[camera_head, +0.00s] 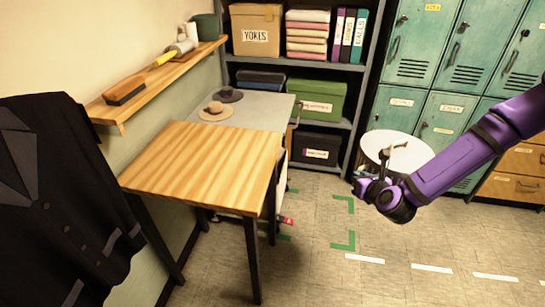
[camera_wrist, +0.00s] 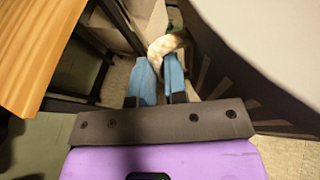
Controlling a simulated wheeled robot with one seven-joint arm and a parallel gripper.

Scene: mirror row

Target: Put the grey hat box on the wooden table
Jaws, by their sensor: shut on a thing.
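A large pale curved surface (camera_wrist: 285,35) fills the upper right of the wrist view and looks like the same box. My gripper (camera_wrist: 158,82) is shut on a pale curved piece, which looks like the box's handle; the join is not clear. The gripper (camera_head: 372,190) hides the box's lower side in the head view. The wooden table (camera_head: 200,160) stands to the left, bare on top, apart from the box.
A grey table (camera_head: 255,108) with two small hats adjoins the wooden table's back. A dark jacket (camera_head: 60,200) hangs at the left front, below a wall shelf (camera_head: 160,75). Shelving with boxes (camera_head: 320,100) and green lockers (camera_head: 430,60) stand behind. Floor right of the table is open.

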